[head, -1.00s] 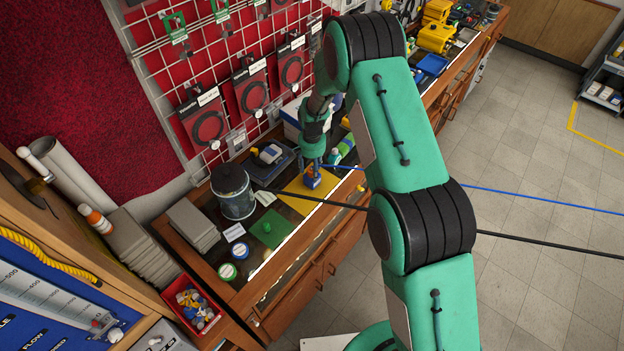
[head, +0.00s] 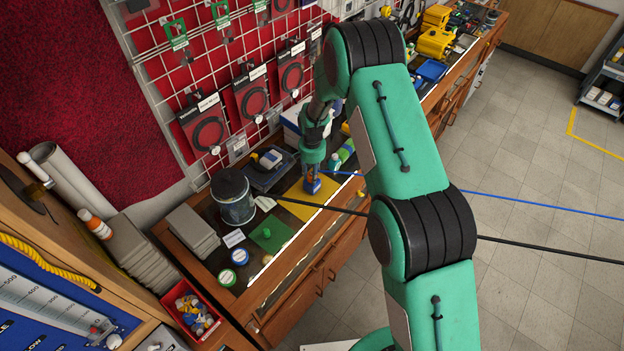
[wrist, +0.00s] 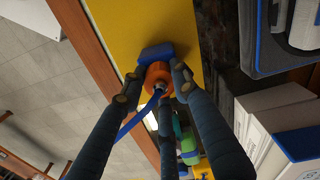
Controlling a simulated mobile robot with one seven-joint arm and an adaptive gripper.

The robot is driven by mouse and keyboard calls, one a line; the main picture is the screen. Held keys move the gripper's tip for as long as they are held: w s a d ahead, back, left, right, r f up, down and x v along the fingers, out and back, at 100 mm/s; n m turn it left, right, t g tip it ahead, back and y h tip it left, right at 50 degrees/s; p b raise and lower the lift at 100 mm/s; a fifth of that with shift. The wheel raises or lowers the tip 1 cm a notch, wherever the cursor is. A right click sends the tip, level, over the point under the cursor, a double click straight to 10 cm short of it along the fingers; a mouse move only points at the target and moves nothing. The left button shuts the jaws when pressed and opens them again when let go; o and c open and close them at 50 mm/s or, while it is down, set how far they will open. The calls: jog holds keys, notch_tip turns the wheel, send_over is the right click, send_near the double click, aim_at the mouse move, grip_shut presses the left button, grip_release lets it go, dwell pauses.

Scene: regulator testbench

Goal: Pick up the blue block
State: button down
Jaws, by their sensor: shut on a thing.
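The blue block (head: 312,188) stands on the yellow mat (head: 322,194) on the bench, with an orange round part on its top. In the wrist view the blue block (wrist: 155,53) shows just beyond the orange part (wrist: 158,74), against the yellow surface. My gripper (head: 312,174) is directly above the block, pointing down. In the wrist view the fingers of my gripper (wrist: 157,88) are closed around the orange part. I cannot tell whether the block touches the mat. The fingers hide part of the orange part.
A dark-lidded canister (head: 234,205) and a green mat (head: 271,234) are left of the mat. A grey case (head: 268,172) is behind it, and a green-and-white bottle (head: 345,151) stands to its right. A blue cable (head: 480,190) and a black cable (head: 530,245) cross the view.

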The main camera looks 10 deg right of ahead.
jog(key=shift+r, duration=0.1)
jog(key=shift+r, duration=0.7)
jog(key=shift+r+b, duration=0.45)
jog(key=shift+r, duration=0.5)
jog(key=s+d+r+b, duration=0.1)
jog(key=s+d+b, duration=0.1)
jog(key=s, duration=1.3)
jog(key=shift+s+d+r, duration=0.3)
jog(key=shift+s, duration=0.1)
jog(key=shift+s+a, duration=0.1)
